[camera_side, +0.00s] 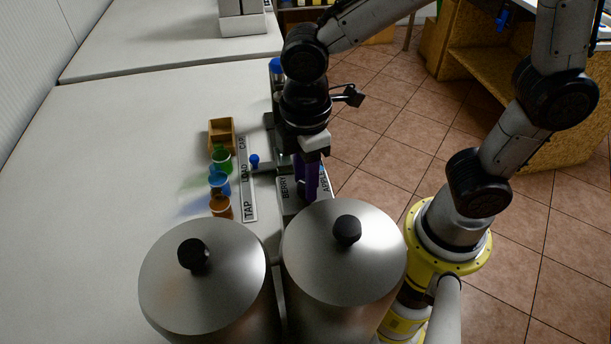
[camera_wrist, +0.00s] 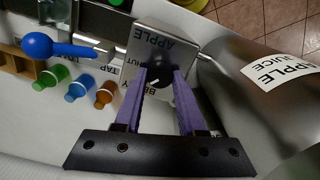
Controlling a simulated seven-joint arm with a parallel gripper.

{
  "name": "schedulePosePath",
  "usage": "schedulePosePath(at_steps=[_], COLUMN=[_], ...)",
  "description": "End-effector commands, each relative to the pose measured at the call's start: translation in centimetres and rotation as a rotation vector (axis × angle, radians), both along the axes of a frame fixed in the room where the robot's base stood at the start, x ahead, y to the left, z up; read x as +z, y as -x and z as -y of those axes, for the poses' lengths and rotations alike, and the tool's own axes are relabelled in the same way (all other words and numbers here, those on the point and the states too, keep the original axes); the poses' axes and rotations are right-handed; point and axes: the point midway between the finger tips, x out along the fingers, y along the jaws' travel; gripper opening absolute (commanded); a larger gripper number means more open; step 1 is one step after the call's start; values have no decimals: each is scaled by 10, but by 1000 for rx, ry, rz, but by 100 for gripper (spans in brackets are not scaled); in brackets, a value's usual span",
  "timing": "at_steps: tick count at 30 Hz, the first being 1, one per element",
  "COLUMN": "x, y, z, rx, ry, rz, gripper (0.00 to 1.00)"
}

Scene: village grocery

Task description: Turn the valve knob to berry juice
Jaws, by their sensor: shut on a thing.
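The black valve knob (camera_wrist: 158,77) sits on a grey plate (camera_wrist: 160,44) lettered APPLE, with SHUT and BERRY partly hidden by a finger. A small white mark shows on the knob's lower edge; it seems to face the BERRY side, but I cannot tell exactly. My gripper (camera_wrist: 162,72) has purple fingers, one on each side of the knob, shut on it. In the side view my gripper (camera_side: 312,192) points down at the plate (camera_side: 284,190), behind the right tank; the knob is hidden there.
Two lidded steel tanks (camera_side: 205,280) (camera_side: 345,265) stand close in front; one is labelled APPLE JUICE (camera_wrist: 283,70). A blue-handled lever (camera_wrist: 45,46) is nearby. The left counter is clear.

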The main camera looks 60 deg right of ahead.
Motion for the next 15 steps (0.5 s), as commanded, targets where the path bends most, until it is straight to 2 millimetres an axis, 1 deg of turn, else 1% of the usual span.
schedulePosePath(at_steps=[6,15], x=[0,0], y=[0,1], z=[0,0], rx=[122,199], ry=[1,1], rz=[-2,-2], gripper=[0,0])
